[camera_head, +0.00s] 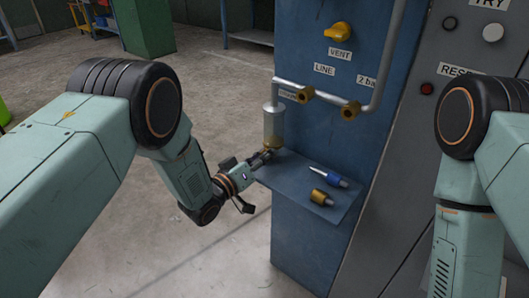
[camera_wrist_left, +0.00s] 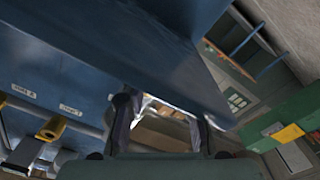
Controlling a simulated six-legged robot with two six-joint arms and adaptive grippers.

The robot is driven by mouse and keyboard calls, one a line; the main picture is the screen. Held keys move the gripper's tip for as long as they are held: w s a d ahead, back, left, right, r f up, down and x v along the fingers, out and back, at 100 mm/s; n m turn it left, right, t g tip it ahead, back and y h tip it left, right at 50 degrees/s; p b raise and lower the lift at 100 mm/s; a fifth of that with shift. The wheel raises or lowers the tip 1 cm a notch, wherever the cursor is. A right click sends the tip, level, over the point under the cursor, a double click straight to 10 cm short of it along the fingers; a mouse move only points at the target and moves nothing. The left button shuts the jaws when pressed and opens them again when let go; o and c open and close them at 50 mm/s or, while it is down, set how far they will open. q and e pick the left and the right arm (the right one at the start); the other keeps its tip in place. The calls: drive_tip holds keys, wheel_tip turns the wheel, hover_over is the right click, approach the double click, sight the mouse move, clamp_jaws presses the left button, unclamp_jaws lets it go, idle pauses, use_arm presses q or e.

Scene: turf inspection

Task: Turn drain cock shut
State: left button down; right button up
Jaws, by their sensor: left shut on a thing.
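A clear filter bowl (camera_head: 273,122) hangs from the grey pipe on the blue panel. The brass drain cock (camera_head: 271,147) is at its bottom, partly hidden by my left gripper (camera_head: 263,156). My left gripper reaches in from the left and is shut on the drain cock, just above the edge of the blue shelf. In the left wrist view the gripper fingers (camera_wrist_left: 163,108) stand either side of a pale and brownish patch; the cock's angle cannot be told there. My right arm shows at the right edge, but its gripper is out of view.
The blue shelf (camera_head: 290,183) carries a blue-handled tool (camera_head: 328,176) and a brass fitting (camera_head: 321,197). Brass couplings (camera_head: 351,110) sit on the pipe, with a yellow vent knob (camera_head: 338,31) above. Open concrete floor (camera_head: 225,100) lies to the left.

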use_arm(q)
drive_tip(key=shift+f, duration=0.1)
idle(0.3)
drive_tip(key=c, duration=1.4)
unclamp_jaws()
drive_tip(key=shift+s, duration=0.1)
